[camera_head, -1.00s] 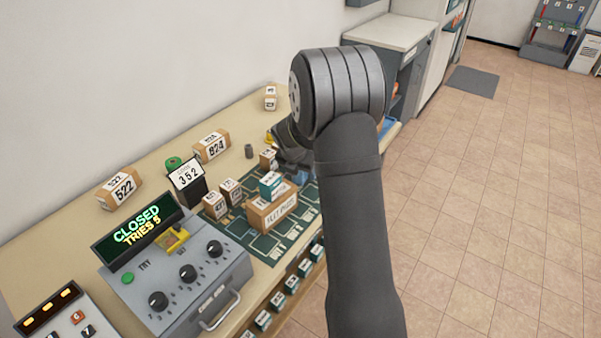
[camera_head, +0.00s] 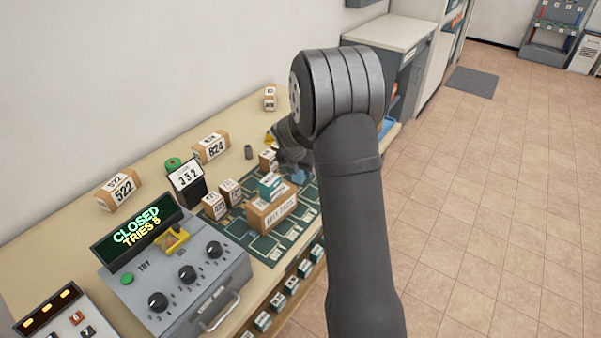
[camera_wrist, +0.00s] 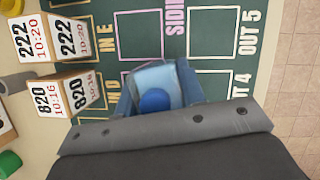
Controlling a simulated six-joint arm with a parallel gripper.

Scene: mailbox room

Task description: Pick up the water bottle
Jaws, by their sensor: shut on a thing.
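The water bottle is a pale blue, see-through thing with a round dark blue cap, seen from above in the wrist view (camera_wrist: 152,80). My gripper (camera_wrist: 157,86) is shut on it, with one blue finger on each side. The bottle is over the dark green marked mat (camera_wrist: 112,18); whether it touches the mat I cannot tell. In the head view my gripper (camera_head: 296,160) is partly hidden behind my arm, and only a small blue patch shows below it.
Boxes marked 222 (camera_wrist: 52,38) and 820 (camera_wrist: 62,92) stand left of the gripper in the wrist view. A cardboard box (camera_head: 272,210) with a teal box on top is close by. A dial console (camera_head: 190,275) stands at the front left.

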